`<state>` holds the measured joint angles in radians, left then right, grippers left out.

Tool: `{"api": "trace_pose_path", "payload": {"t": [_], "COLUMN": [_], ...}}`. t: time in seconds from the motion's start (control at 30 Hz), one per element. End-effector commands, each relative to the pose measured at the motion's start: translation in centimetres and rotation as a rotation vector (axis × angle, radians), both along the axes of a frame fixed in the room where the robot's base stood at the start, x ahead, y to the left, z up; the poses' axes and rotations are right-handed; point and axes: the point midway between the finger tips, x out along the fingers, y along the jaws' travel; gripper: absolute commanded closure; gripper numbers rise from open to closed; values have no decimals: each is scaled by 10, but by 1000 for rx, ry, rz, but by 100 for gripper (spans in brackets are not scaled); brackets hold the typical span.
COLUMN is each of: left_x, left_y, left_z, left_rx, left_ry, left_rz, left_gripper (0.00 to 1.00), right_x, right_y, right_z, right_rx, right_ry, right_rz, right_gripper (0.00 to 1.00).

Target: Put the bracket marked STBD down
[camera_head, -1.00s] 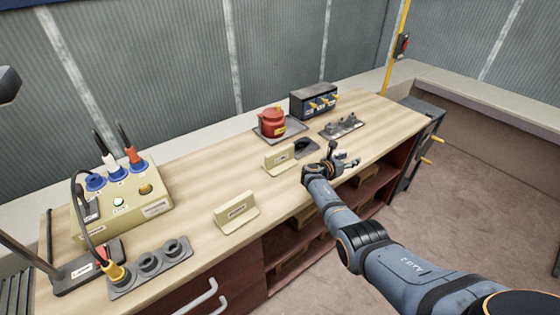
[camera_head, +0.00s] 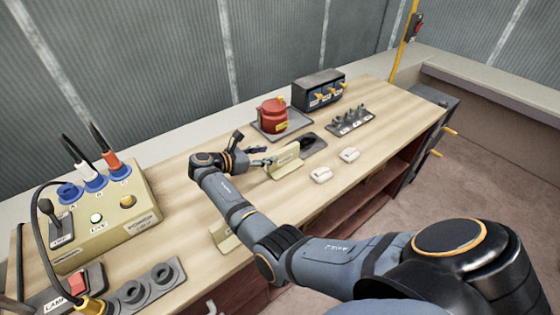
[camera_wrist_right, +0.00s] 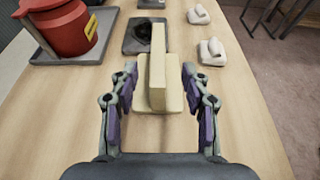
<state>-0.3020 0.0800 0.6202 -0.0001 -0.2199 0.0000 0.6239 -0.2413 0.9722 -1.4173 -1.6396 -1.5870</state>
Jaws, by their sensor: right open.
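A cream bracket (camera_head: 288,163) with an upright plate and a flat foot stands on the wooden bench. Its label is too small to read. It also shows in the right wrist view (camera_wrist_right: 158,88), upright. My right gripper (camera_head: 252,151) is open at its near-left end. In the wrist view, the gripper's fingers (camera_wrist_right: 159,76) lie either side of the bracket with gaps, and hold nothing. A second cream bracket (camera_head: 224,238) stands nearer on the bench, mostly hidden by my right arm. My left gripper is not in view.
A red canister (camera_head: 271,114) sits on a grey tray behind the bracket. A dark pad (camera_head: 313,142) and two small white pieces (camera_head: 320,174) lie to its right. Further off are a black switch box (camera_head: 319,90) and a socket row (camera_head: 352,121). A plug box (camera_head: 110,222) stands left.

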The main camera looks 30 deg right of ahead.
Motion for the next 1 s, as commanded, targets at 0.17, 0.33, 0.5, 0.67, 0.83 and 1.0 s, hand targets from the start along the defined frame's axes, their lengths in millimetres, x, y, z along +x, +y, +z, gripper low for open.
{"api": "trace_pose_path", "payload": {"t": [0.17, 0.33, 0.5, 0.67, 0.83, 1.0], "left_x": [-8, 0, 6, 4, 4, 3], "left_y": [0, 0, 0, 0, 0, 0], "left_z": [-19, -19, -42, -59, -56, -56], "left_rx": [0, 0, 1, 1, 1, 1], "left_ry": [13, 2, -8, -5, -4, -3], "left_rz": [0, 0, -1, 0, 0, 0], "left_gripper": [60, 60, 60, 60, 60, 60], "right_x": [2, 3, 3, 4, 5, 5], "right_y": [-29, -33, -54, -77, -79, -79], "right_z": [-14, -14, -29, -35, -31, -31], "right_rx": [-2, 0, -3, -2, 0, 0], "right_ry": [0, 0, -3, -2, -1, 0], "right_rz": [0, 1, 0, 2, 3, 3], "right_gripper": [53, 53, 53, 53, 53, 70]}}
